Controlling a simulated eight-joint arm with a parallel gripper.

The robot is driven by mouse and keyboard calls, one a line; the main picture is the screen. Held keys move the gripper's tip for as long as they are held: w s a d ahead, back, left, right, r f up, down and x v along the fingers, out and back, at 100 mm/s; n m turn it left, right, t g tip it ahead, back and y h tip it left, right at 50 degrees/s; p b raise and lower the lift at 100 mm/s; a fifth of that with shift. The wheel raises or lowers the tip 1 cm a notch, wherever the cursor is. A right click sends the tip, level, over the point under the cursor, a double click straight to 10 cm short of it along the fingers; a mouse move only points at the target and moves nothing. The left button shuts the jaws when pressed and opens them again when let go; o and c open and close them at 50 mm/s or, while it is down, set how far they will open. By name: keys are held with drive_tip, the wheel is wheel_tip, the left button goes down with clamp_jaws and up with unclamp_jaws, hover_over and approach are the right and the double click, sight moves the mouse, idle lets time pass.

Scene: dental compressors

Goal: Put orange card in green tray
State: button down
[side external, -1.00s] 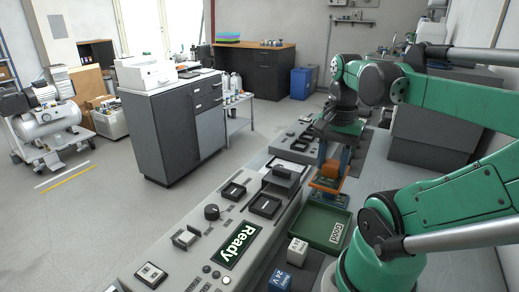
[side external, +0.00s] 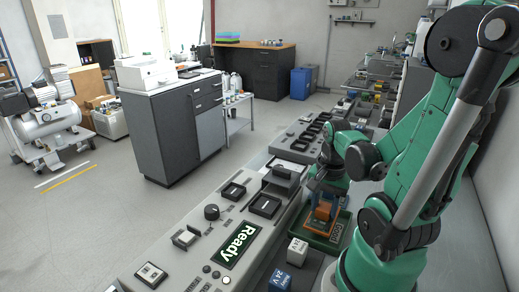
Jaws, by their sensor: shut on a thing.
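The orange card (side external: 323,213) is upright between the fingers of my gripper (side external: 324,205), which is shut on it. My gripper points down over the green tray (side external: 318,243). The card's lower end is at or just above the tray's inside; I cannot tell whether it touches the floor of the tray. The tray sits to the right of the grey console and has a white label (side external: 337,232) on its right side. My gripper and the card hide part of the tray's far side.
More small parts lie on the bench behind my arm.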

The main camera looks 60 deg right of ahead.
sight(324, 207)
drive_tip(key=shift+f, duration=1.1)
drive_tip(key=shift+c, duration=2.3)
unclamp_jaws()
drive_tip(key=shift+r, duration=5.9)
drive_tip(key=w+a+n+t, duration=0.1)
drive_tip(key=w+n, duration=0.2)
drive_tip(key=w+a+n+t+h, duration=0.1)
drive_tip(key=w+a+n, duration=0.1)
drive_tip(key=w+n, duration=0.1)
drive_tip(key=w+a+n+t, duration=0.1)
drive_tip(key=w+a+n, duration=0.1)
drive_tip(key=w+n, duration=0.1)
drive_tip(key=shift+w+a+f+n, duration=0.1)
drive_tip(key=shift+a+f+n, duration=0.1)
drive_tip(key=shift+f+n, duration=0.2)
drive_tip(key=w+a+n+t+y, duration=0.1)
drive_tip(key=w+a+n+t, duration=0.3)
drive_tip(key=a+n, duration=0.4)
drive_tip(key=shift+w+a+r, duration=0.3)
drive_tip(key=shift+w+r, duration=0.05)
drive_tip(key=shift+w, duration=0.15)
